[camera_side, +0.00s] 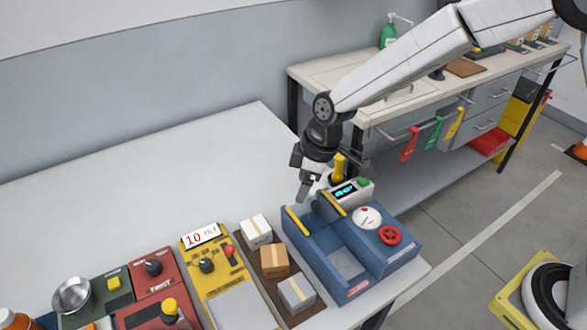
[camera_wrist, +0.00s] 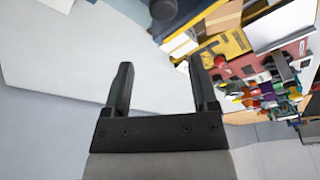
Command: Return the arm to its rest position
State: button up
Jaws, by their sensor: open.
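My gripper (camera_side: 304,188) is above the rear left part of the blue dock box (camera_side: 335,258) in the side view, with its fingers pointing down. In the wrist view my gripper (camera_wrist: 160,92) shows two dark fingers spread apart with nothing between them. My arm reaches in from the upper right and is bent down at the wrist. Whether the fingertips touch the box's near wall is hard to tell.
A brown tray (camera_side: 268,291) with small boxes, a yellow panel (camera_side: 235,302), and a red panel (camera_side: 153,289) stand left of the dock box. A workbench (camera_side: 350,78) with a green bottle (camera_side: 388,34) stands behind. The table's left rear (camera_side: 130,185) is clear.

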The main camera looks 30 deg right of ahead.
jog(key=s+d+r+m+t+h, duration=0.1)
jog(key=s+d+m+h, duration=0.1)
jog(key=s+d+m, duration=0.8)
jog(key=s+d, duration=0.5)
jog(key=d, duration=0.4)
jog(key=shift+d+h, duration=0.15)
jog(key=shift+h, duration=0.15)
